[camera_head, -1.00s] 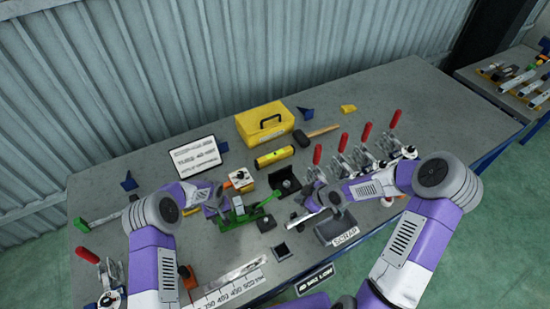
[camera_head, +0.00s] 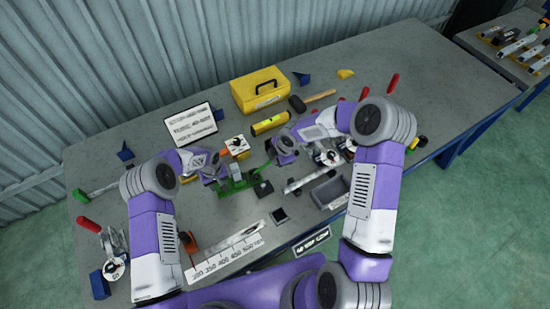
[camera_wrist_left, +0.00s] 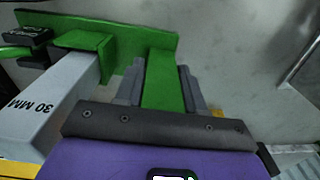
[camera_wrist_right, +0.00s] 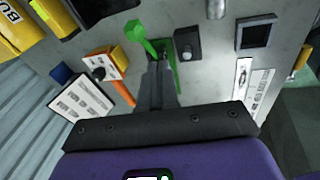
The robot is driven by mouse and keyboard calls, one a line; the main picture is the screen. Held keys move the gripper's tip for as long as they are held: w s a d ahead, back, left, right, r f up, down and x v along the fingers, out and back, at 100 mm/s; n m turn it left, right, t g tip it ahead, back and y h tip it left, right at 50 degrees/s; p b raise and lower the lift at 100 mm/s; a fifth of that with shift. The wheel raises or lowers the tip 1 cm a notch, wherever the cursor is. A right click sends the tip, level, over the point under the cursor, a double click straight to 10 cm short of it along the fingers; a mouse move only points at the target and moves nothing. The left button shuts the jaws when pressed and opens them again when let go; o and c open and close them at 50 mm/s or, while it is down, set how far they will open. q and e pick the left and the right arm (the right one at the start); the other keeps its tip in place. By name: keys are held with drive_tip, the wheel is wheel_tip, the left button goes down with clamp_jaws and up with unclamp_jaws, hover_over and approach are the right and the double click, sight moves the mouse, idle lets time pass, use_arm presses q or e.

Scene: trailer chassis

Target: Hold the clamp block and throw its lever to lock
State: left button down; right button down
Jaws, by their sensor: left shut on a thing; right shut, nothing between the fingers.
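The green clamp block (camera_head: 236,187) stands on the grey table. In the left wrist view, a green bar of it (camera_wrist_left: 163,82) lies between the fingers of my left gripper (camera_wrist_left: 161,88), which is shut on it. In the head view my left gripper (camera_head: 221,179) is at the block's left side. The green lever with a knobbed end (camera_wrist_right: 139,31) shows in the right wrist view. My right gripper (camera_wrist_right: 157,62) is shut and empty, with its fingertips close to the lever's lower part. I cannot tell whether they touch it.
A grey bar marked 30 MM (camera_wrist_left: 52,108) lies beside the clamp. A yellow toolbox (camera_head: 258,92), a yellow level (camera_head: 270,124) and a hammer (camera_head: 318,97) lie behind. A grey scrap bin (camera_head: 332,194) and a small black square box (camera_head: 279,216) stand near the front edge.

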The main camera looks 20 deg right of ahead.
approach(265, 166)
wheel_tip(265, 166, down, 2)
drive_tip(key=d, duration=0.2)
drive_tip(key=shift+w+f, duration=0.35)
drive_tip(key=shift+f, duration=0.2)
drive_tip(key=shift+f, duration=0.1)
drive_tip(key=shift+w+d+f, duration=0.1)
drive_tip(key=shift+d+f, duration=1)
drive_tip(key=shift+d, duration=0.1)
drive_tip(key=shift+r, duration=0.1)
